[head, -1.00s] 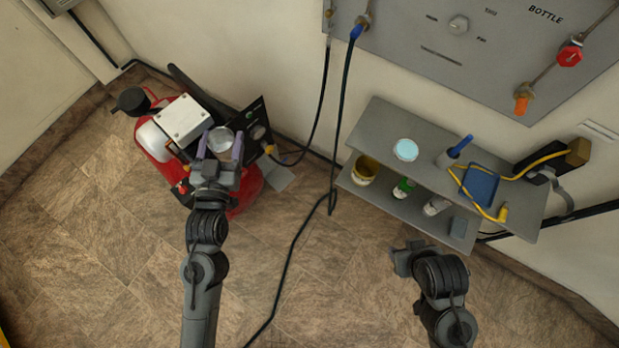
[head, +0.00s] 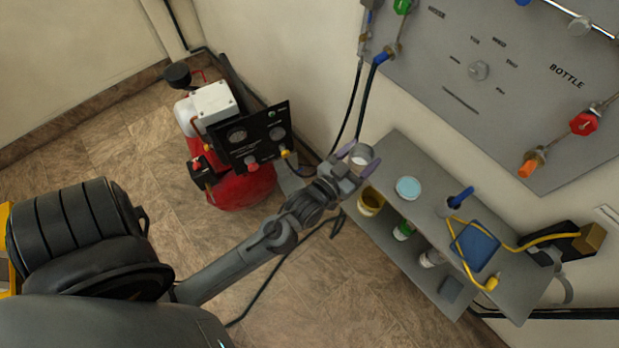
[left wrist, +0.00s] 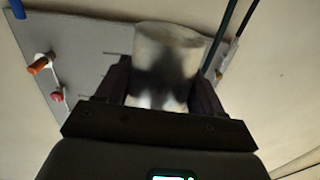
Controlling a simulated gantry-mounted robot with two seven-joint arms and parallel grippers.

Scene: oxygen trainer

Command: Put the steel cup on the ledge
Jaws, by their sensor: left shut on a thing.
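The steel cup (head: 361,154) is a small, shiny, open-topped cylinder. My left gripper (head: 357,163) is shut on it, one finger on each side, and holds it near the left end of the ledge. In the left wrist view the cup (left wrist: 168,50) fills the space between the dark fingers. The ledge is the grey top shelf (head: 385,150) under the wall panel. I cannot tell the cup's exact height above the shelf. My right gripper is not in view.
On the shelf stand a grey holder with a blue handle (head: 461,197), a blue tray (head: 476,246) and a yellow hose (head: 463,262). A lower shelf holds a yellow pot (head: 371,200) and several small containers. A red compressor (head: 243,190) stands left; black hoses hang behind the gripper.

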